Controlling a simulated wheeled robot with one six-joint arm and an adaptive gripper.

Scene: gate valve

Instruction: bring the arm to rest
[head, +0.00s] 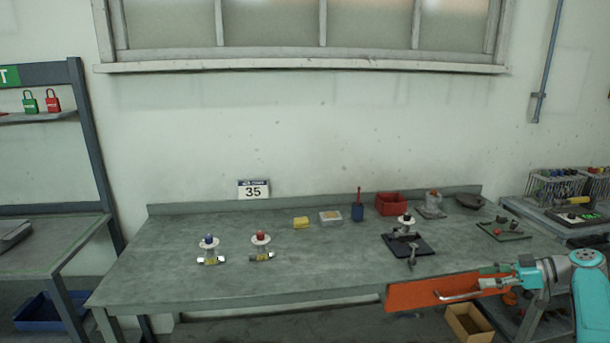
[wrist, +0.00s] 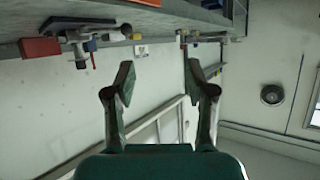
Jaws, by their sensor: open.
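My arm shows at the lower right of the head view, in front of the bench's right end, near an orange panel (head: 425,291) with a silver bar handle. In the wrist view my gripper (wrist: 165,88) is open. Its two fingers stand wide apart with nothing between them. The wrist view is tilted, with the bench edge along the top and wall beyond the fingers. In the head view the fingers are too small to make out clearly.
The bench (head: 200,280) holds a blue-topped valve (head: 209,240), a red-topped valve (head: 260,238), a dark plate (head: 425,246) with a fitting, and a red bin (head: 391,204). A cardboard box (head: 470,325) is below my arm. The bench's front left is clear.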

